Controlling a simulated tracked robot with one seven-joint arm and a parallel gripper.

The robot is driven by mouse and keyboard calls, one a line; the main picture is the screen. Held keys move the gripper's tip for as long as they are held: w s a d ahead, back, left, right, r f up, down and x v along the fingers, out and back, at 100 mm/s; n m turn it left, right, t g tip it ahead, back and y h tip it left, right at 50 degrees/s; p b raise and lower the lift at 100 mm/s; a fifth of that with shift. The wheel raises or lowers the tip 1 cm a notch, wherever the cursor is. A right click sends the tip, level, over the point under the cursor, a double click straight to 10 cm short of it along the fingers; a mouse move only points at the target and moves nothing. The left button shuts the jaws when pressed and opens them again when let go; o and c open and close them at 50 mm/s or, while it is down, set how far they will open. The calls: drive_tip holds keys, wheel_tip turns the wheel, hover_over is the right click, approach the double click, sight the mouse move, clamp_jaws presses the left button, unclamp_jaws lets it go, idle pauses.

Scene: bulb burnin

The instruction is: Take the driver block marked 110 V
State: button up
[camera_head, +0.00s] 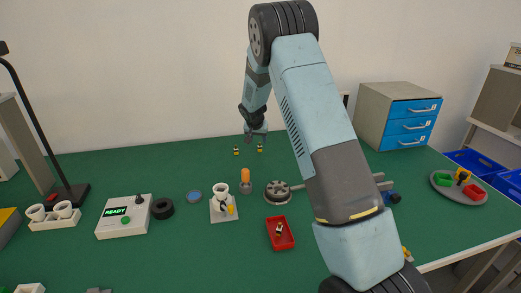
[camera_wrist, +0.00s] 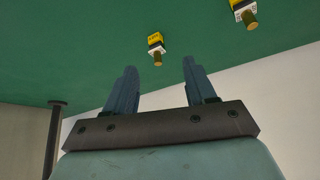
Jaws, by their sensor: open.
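Two small driver blocks stand on the green table near its back edge. In the head view they are the left block (camera_head: 236,151) and the right block (camera_head: 260,149). In the wrist view one yellow-and-white block (camera_wrist: 156,43) with a brass-coloured end lies just beyond the gap between my fingertips, and a similar block (camera_wrist: 243,13) is at the top right. Their printed markings are too small to read surely, so I cannot tell which is 110 V. My gripper (camera_wrist: 159,68) is open and empty. In the head view my gripper (camera_head: 249,138) hangs close above the blocks.
On the table (camera_head: 150,260) are a tester reading READY (camera_head: 123,217), a white stand (camera_head: 223,208), an orange-topped bulb-like piece (camera_head: 245,182), a round dark device (camera_head: 277,192) and a red tray (camera_head: 280,234). A blue-drawered cabinet (camera_head: 400,115) stands at back right. Table around the blocks is clear.

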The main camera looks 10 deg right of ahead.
sight(260, 146)
drive_tip(key=shift+x, duration=3.3)
drive_tip(key=shift+d, duration=0.15)
drive_tip(key=shift+c, duration=0.4)
clamp_jaws()
